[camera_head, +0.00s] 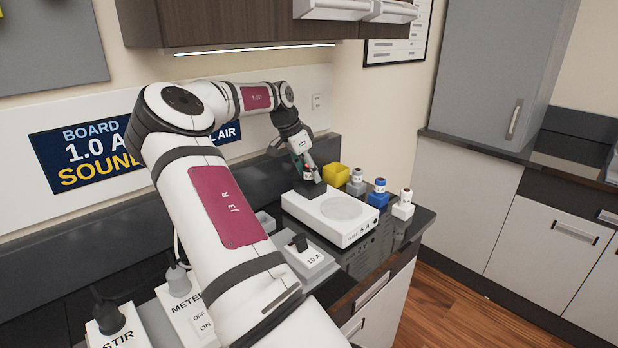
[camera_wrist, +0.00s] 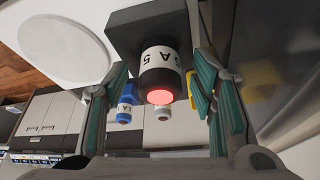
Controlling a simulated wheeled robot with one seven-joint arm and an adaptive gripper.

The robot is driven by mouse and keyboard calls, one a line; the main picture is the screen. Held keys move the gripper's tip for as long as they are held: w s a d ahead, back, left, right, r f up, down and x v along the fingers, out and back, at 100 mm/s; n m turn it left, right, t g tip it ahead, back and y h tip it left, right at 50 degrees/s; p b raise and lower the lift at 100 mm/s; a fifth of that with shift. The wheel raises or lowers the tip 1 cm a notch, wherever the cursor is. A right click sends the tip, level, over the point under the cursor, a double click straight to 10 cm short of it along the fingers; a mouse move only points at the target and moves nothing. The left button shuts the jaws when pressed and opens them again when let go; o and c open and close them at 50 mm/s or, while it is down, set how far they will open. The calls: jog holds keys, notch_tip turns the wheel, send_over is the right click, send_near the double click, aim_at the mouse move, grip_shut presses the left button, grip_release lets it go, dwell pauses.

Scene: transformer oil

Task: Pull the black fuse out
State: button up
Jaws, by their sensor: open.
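The black fuse (camera_wrist: 160,80) has a white label band and a red glowing end. In the wrist view it sticks out of a black block (camera_wrist: 125,32) on the white housing. My gripper (camera_wrist: 160,66) is open, with one finger on each side of the fuse. Gaps show between the fuse and both fingers, so I see no contact. In the head view my gripper (camera_head: 312,178) points down at the black block on the white device (camera_head: 315,212). The fuse is mostly hidden there by my fingers.
A yellow block (camera_head: 337,173) stands behind the device. Grey (camera_head: 356,184), blue (camera_head: 378,194) and white (camera_head: 403,206) holders stand to its right. A grey box marked 10 A (camera_head: 310,258) with a black switch is nearer. Dark wall panelling runs close behind.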

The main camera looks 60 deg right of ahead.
jog(key=shift+c, duration=0.2)
grip_shut()
jog(key=shift+r, duration=0.15)
